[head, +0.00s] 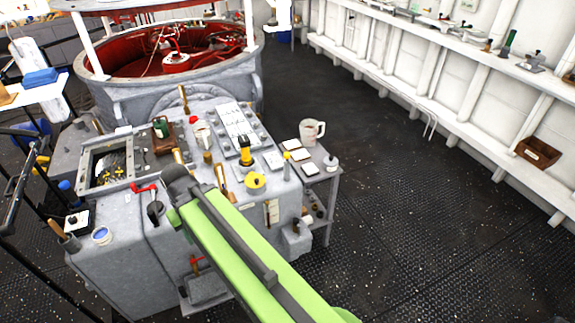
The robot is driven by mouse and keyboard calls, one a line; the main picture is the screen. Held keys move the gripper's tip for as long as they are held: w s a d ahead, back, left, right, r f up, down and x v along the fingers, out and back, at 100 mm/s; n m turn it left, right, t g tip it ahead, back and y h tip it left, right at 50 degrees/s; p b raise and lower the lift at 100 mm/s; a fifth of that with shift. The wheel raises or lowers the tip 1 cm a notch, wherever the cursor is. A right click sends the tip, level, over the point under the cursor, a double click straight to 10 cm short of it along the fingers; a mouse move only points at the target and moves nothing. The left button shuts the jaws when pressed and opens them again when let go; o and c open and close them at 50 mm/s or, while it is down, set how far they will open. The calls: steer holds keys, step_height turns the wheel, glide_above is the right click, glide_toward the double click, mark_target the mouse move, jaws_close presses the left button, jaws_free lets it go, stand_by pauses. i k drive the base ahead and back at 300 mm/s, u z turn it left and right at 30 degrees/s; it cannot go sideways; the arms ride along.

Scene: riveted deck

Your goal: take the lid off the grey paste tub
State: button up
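I cannot pick out the grey paste tub for certain. A small round pale container with a blue top (102,235) sits at the front left corner of the grey machine housing (120,275). It is too small to tell whether the blue part is a lid. My green arm reaches in from the bottom, over the housing, and ends in a dark joint near its middle. My gripper does not show. The arm hides part of the housing's top and front.
Levers, a yellow knob (255,181) and a red-handled valve (144,190) stick up from the housing. A side stand (323,190) holds a white mug (311,132) and pale tiles. A wooden box (538,152) sits on the right ledge. The dark deck at right is clear.

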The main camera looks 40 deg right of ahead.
mark_target(332, 161)
steer(key=u, duration=0.8)
steer(key=k, duration=0.15)
steer(key=u, duration=1.95)
steer(key=k, duration=2.5)
steer(key=z, duration=1.55)
steer(key=i, duration=1)
steer(key=u, duration=0.05)
